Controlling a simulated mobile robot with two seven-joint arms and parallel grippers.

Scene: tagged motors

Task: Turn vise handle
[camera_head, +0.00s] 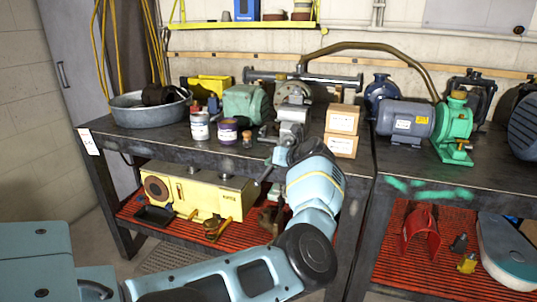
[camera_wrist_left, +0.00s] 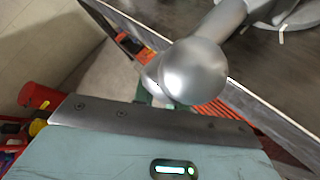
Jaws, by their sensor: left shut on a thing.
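The grey metal vise (camera_head: 292,112) is mounted at the front edge of the workbench. Its handle bar (camera_head: 264,173) shows as a thin dark rod slanting down in front of the bench edge. My left gripper (camera_head: 279,157) is at the front of the vise, shut on the handle; my wrist hides much of the grip. In the left wrist view, a shiny rounded metal end of the vise handle (camera_wrist_left: 194,72) stands just beyond the gripper body. The fingertips are hidden there. My right gripper is not in view.
The workbench (camera_head: 170,139) carries a metal basin (camera_head: 150,113), cans (camera_head: 199,127), a green motor (camera_head: 245,103) and boxes (camera_head: 341,120) close to the vise. A yellow machine (camera_head: 198,190) sits on the red lower shelf. A second bench with pumps stands at right.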

